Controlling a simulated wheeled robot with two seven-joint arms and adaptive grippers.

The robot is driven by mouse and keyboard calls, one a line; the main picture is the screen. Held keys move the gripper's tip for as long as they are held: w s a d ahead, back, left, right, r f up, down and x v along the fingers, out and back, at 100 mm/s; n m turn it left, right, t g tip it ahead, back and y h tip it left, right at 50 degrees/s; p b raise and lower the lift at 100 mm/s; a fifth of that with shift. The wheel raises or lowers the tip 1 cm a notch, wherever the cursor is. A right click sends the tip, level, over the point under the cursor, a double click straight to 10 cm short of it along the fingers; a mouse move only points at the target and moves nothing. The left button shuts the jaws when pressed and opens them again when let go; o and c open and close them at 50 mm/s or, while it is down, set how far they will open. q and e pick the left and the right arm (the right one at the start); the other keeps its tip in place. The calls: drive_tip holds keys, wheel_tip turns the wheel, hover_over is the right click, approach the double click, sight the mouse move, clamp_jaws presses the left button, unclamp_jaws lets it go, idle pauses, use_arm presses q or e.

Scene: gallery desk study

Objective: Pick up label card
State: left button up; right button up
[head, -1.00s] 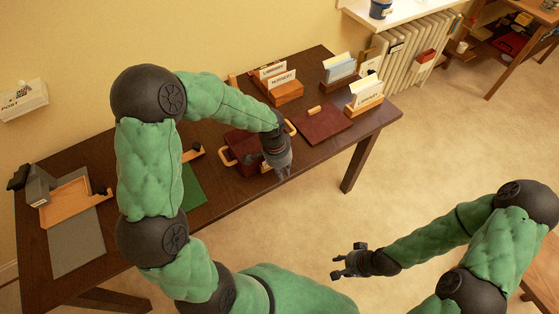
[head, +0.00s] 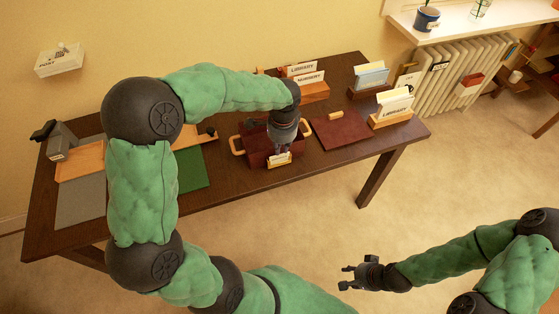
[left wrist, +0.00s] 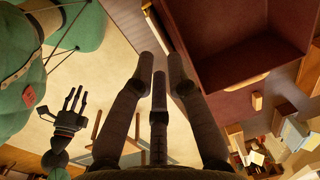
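A small light label card (head: 279,159) stands in a wooden holder at the front of a dark red box (head: 258,150) with wooden handles on the desk. My left gripper (head: 284,148) points down just above and behind this card in the head view; contact cannot be told. In the left wrist view my left gripper (left wrist: 160,68) has its fingers apart with nothing visible between them, beside the open box (left wrist: 245,85). My right gripper (head: 346,277) is open and empty, away from the desk; it also shows in the left wrist view (left wrist: 74,105).
A dark red lid (head: 341,133) lies beside the box. A green mat (head: 190,170) and grey mat (head: 80,203) lie left.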

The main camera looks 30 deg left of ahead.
sight(279, 159)
use_arm(q)
drive_tip(key=shift+w+a+f+b, duration=0.15)
drive_tip(key=shift+f+b, duration=0.6)
drive_tip(key=shift+f, duration=0.6)
drive_tip(key=shift+a+f+b, duration=0.1)
drive_tip(key=shift+f+b, duration=0.6)
drive_tip(key=shift+f, duration=0.6)
clamp_jaws()
